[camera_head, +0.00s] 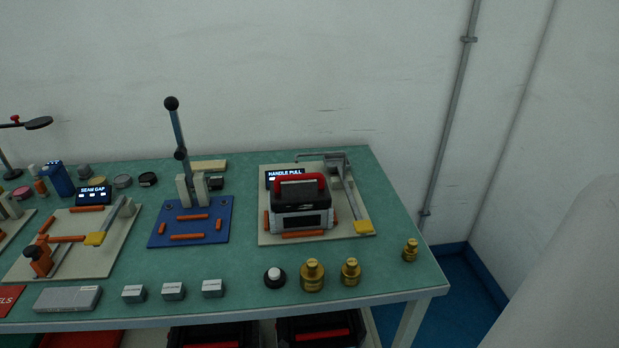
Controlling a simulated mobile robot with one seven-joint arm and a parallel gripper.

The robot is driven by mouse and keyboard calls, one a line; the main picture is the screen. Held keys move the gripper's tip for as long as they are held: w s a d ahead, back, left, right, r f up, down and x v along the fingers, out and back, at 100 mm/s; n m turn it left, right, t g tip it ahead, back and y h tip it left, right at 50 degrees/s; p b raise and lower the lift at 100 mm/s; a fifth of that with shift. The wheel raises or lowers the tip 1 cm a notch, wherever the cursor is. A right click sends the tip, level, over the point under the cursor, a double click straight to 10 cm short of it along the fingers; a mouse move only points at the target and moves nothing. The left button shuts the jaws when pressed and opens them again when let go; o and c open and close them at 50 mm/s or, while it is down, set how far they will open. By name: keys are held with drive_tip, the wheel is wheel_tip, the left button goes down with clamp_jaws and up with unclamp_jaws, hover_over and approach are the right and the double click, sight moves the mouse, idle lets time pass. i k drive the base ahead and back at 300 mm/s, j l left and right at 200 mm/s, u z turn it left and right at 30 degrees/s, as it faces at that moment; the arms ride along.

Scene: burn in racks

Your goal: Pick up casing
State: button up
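A grey and black box-shaped casing with a red handle (300,204) sits upright on a beige fixture plate (350,231) at the right part of the green bench. Orange blocks lie beside its base. A small display reading HANDLE PULL (285,176) stands behind it, and a metal arm with a yellow end (361,227) lies along its right side. My gripper is not in view.
The green bench (240,258) has brass weights (312,275), a black and white button (274,276) and several small grey blocks (173,291) along its front. A blue plate with a tall lever press (180,140) stands left of the casing. Black bins (320,330) are below.

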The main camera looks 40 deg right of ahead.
sight(298, 202)
drive_tip(key=k+l+u, duration=0.1)
drive_tip(key=l, duration=0.3)
drive_tip(key=k+l, duration=0.1)
drive_tip(key=l, duration=0.3)
drive_tip(key=k+l+u, duration=0.15)
drive_tip(key=l, duration=0.65)
drive_tip(key=k+l+u, duration=0.15)
drive_tip(key=l, duration=1.25)
drive_tip(key=i+l, duration=0.2)
drive_tip(key=k+l, duration=0.1)
drive_tip(key=k, duration=0.2)
drive_tip(key=i, duration=0.35)
